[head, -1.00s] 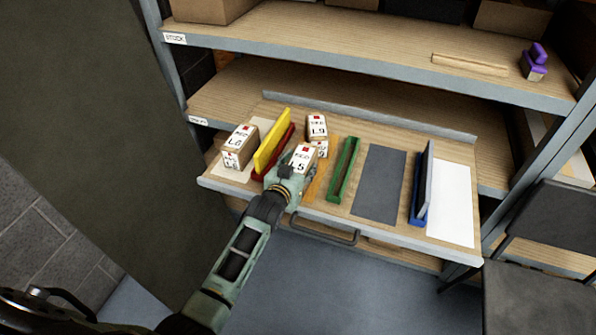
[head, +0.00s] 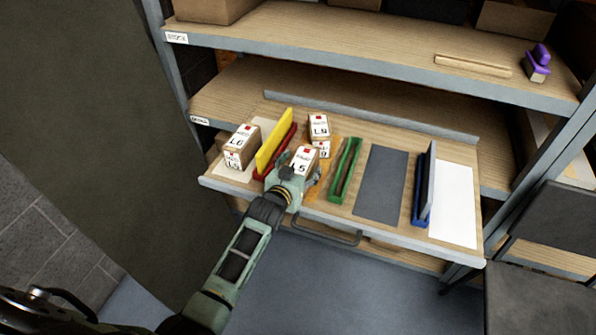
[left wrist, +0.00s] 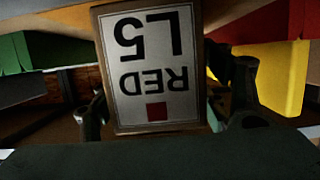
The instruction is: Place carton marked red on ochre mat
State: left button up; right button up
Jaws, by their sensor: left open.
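A carton labelled RED L5 (head: 305,158) with a red square is at the front of the ochre mat (head: 316,188). My left gripper (head: 301,170) is open around this carton, with a finger on either side. In the left wrist view the carton's label (left wrist: 155,65) faces me upside down between the two fingers. The gripper hides the carton's lower part, so I cannot tell how it meets the mat. Another red-marked carton, L9 (head: 319,126), stands at the mat's back. A third, L6 (head: 242,142), stands on the cream mat (head: 235,172). My right gripper is out of view.
A yellow panel (head: 273,138) stands in a red holder (head: 262,174) left of the gripper. A green holder (head: 344,170) stands close on the right. The dark grey mat (head: 381,183) and white mat (head: 453,205) are bare, with a blue holder (head: 420,203) between them.

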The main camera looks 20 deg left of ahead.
pick_arm(q)
jog(key=v, duration=1.2)
jog(key=shift+r+p, duration=0.15)
jog(key=shift+p, duration=0.15)
dwell(0.5)
